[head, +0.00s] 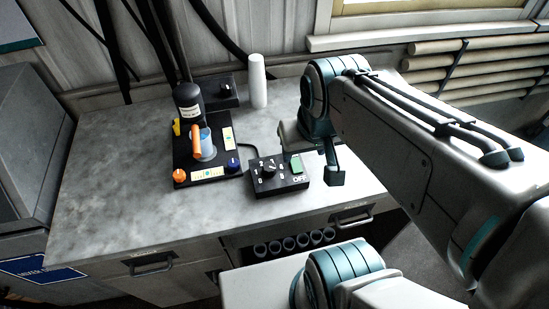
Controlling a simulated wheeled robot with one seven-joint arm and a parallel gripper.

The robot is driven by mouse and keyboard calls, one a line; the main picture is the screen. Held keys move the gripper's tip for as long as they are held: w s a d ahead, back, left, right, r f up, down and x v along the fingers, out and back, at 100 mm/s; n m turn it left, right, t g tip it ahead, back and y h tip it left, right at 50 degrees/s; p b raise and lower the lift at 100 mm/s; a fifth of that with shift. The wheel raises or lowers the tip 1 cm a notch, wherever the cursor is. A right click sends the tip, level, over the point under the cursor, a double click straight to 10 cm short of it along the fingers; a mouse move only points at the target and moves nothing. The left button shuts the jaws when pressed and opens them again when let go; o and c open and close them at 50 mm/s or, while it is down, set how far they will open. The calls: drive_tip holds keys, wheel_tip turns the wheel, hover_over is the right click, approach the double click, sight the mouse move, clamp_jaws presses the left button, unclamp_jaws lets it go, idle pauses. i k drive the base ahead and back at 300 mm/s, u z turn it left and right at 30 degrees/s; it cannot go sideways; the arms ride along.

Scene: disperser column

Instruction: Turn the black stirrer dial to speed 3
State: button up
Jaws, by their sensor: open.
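The black stirrer dial (269,169) sits on top of a small black control box (279,186) near the front of the bench. Small white marks surround the dial, too small to read, and its pointer setting cannot be told. A green switch (296,164) and the label OFF are on the right of the box. My gripper (316,164) is open and empty, pointing down just right of the box. One dark fingertip shows clearly; the other is partly hidden. It appears apart from the dial.
Left of the box is a black stand base with an orange knob (179,175), a blue knob (233,164), a beaker (205,146) and a dark motor (188,98). A white cylinder (258,82) stands behind. The bench's left front (110,200) is clear.

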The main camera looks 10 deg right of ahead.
sight(269, 169)
drive_tip(key=k, duration=1)
drive_tip(key=z, duration=0.85)
drive_tip(key=i, duration=0.85)
drive_tip(key=u, duration=1.45)
